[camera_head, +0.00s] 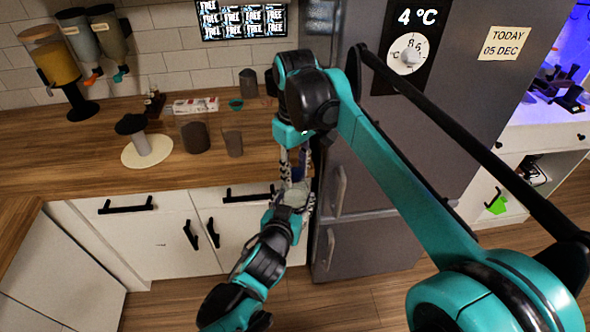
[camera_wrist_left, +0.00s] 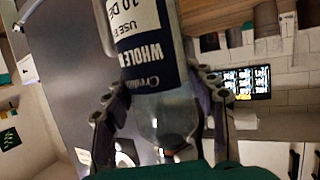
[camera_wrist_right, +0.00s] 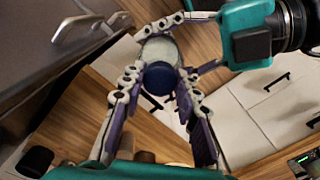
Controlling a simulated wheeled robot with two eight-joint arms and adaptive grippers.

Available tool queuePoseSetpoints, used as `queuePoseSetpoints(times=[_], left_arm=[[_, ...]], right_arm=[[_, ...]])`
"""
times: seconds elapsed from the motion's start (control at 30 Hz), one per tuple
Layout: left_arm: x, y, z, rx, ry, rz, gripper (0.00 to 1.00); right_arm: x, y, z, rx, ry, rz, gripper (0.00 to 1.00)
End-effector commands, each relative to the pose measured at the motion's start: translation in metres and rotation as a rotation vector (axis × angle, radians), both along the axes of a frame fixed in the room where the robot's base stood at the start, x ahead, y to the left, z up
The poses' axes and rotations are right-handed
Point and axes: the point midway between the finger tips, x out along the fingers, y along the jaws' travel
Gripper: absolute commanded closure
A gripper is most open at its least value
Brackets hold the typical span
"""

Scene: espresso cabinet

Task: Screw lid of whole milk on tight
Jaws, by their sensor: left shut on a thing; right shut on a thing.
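The whole milk bottle (camera_wrist_left: 150,50) fills the top middle of the left wrist view, with a dark blue and white label reading "WHOLE M". My left gripper (camera_wrist_left: 162,98) has its fingers shut around its body. In the right wrist view the bottle ends in a round dark blue lid (camera_wrist_right: 159,77). My right gripper (camera_wrist_right: 160,88) has its fingers on both sides of this lid, shut on it. In the head view my left gripper (camera_head: 288,198) is below my right gripper (camera_head: 293,160), in front of the counter edge. The bottle is mostly hidden there. The lid's threads cannot be seen.
The grey fridge (camera_head: 370,230) stands close on the right of both grippers. The wooden counter (camera_head: 80,165) behind them carries a white stand (camera_head: 148,148), a dark canister (camera_head: 195,137) and a cup (camera_head: 233,144). Drawer handles (camera_head: 248,196) stick out below. The floor in front is clear.

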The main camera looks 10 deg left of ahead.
Motion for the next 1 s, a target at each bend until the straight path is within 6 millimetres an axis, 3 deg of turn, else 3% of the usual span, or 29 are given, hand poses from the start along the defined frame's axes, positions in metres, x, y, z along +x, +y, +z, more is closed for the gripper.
queuePoseSetpoints(times=[0.07, 0.1, 0.2, 0.47, 0.63, 1.0], left_arm=[[0.000, 0.000, 0.000, 0.000, -0.001, -0.001, 1.00], [0.000, 0.000, 0.000, 0.000, -0.001, -0.001, 1.00], [0.000, 0.000, 0.000, 0.000, -0.001, -0.001, 1.00], [0.000, 0.000, 0.000, 0.000, -0.001, -0.001, 1.00], [0.000, 0.000, 0.000, 0.000, -0.001, -0.001, 1.00], [0.000, 0.000, 0.000, 0.000, -0.001, 0.000, 1.00]], right_arm=[[0.000, 0.000, 0.000, -0.001, -0.001, 0.002, 1.00], [0.000, 0.000, 0.000, -0.001, -0.001, 0.002, 0.67], [0.000, 0.000, 0.000, -0.001, -0.001, 0.003, 0.45], [0.000, 0.000, 0.000, 0.000, 0.000, 0.003, 0.45], [0.001, 0.000, 0.011, 0.000, 0.000, 0.004, 0.45], [0.002, 0.000, 0.087, 0.000, 0.000, 0.003, 0.45]])
